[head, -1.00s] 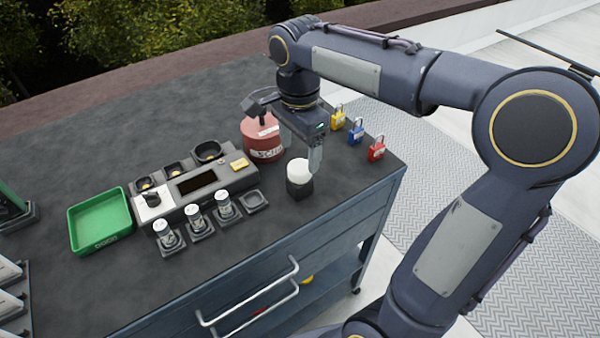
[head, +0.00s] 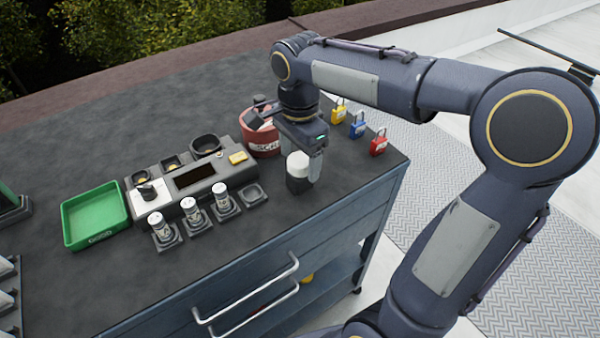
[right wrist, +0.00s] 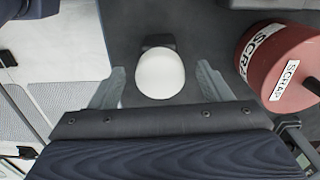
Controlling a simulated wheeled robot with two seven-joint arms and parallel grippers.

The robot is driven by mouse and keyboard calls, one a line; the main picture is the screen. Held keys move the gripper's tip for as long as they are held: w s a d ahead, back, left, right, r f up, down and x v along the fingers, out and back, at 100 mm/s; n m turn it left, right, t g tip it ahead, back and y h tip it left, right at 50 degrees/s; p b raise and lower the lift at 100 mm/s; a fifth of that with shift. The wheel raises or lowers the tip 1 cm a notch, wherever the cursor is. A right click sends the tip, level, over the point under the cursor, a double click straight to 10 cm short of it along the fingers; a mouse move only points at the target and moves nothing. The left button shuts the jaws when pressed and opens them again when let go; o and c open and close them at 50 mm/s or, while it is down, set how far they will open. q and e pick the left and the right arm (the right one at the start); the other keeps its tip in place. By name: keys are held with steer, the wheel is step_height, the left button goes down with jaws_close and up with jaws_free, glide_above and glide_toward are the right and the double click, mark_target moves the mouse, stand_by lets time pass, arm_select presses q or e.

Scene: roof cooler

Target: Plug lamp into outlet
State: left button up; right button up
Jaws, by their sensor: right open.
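A white dome-topped piece on a dark base (head: 298,166), possibly the lamp, stands upright near the bench's front edge. It also shows in the right wrist view (right wrist: 160,73). My right gripper (head: 304,164) is open, pointing down at this piece. In the right wrist view its two fingers (right wrist: 160,86) stand apart on either side of the white dome, with gaps. In the head view the far finger is mostly hidden. A grey device (head: 190,182) with round dark recesses and a dark display lies to the left; I cannot tell whether it has the outlet. My left gripper is not in view.
A red scrap bin (head: 262,147) stands close behind the gripper. Yellow, blue (head: 357,125) and red padlocks line the right edge. Three glass-like cylinders (head: 192,211) stand in holders beside an empty holder (head: 252,195). A green tray (head: 94,217) is at left.

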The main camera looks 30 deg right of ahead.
mark_target(300, 173)
step_height(300, 173, down, 5)
steer(key=shift+f+b, duration=0.1)
steer(key=shift+b, duration=0.4)
steer(key=c, duration=1)
steer(key=shift+r, duration=0.2)
